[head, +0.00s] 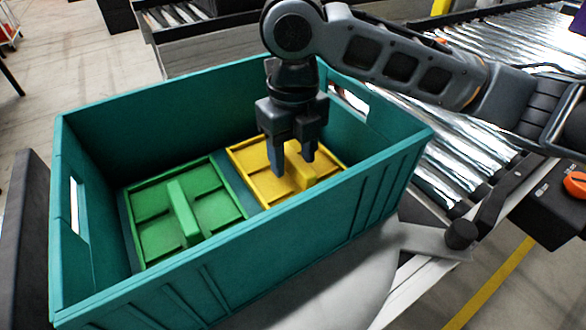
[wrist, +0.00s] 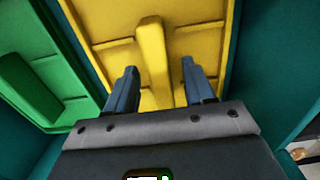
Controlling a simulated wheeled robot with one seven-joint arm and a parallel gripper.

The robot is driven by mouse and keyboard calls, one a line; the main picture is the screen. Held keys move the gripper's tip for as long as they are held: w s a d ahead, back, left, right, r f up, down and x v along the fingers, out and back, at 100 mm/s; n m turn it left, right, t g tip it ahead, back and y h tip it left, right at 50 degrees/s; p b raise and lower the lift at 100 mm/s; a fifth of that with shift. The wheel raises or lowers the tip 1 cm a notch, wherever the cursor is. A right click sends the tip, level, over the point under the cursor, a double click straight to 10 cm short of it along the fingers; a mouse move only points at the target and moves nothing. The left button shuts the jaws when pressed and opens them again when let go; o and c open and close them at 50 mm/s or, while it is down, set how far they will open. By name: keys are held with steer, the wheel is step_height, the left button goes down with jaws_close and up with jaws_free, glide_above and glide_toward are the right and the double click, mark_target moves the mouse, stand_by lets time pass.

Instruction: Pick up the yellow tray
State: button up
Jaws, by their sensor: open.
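The yellow tray (head: 262,188) lies in the right half of the teal crate (head: 300,260), with a raised bar across its middle. It also shows in the wrist view (wrist: 200,42), where its central bar stands between and just beyond my fingers. My gripper (head: 292,165) is open and points down over the yellow tray inside the crate. Its two fingers (wrist: 157,80) sit on either side of the bar with a gap to each side. Whether the fingertips touch the tray I cannot tell. My gripper hides part of the tray in the head view.
A green tray (head: 212,205) with a similar bar lies to the left in the same crate. The crate's high walls surround both trays, with the right wall close to my gripper. A roller conveyor (head: 430,145) runs behind and right of the crate.

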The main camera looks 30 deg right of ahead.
steer(key=shift+f, duration=0.5)
jaws_close()
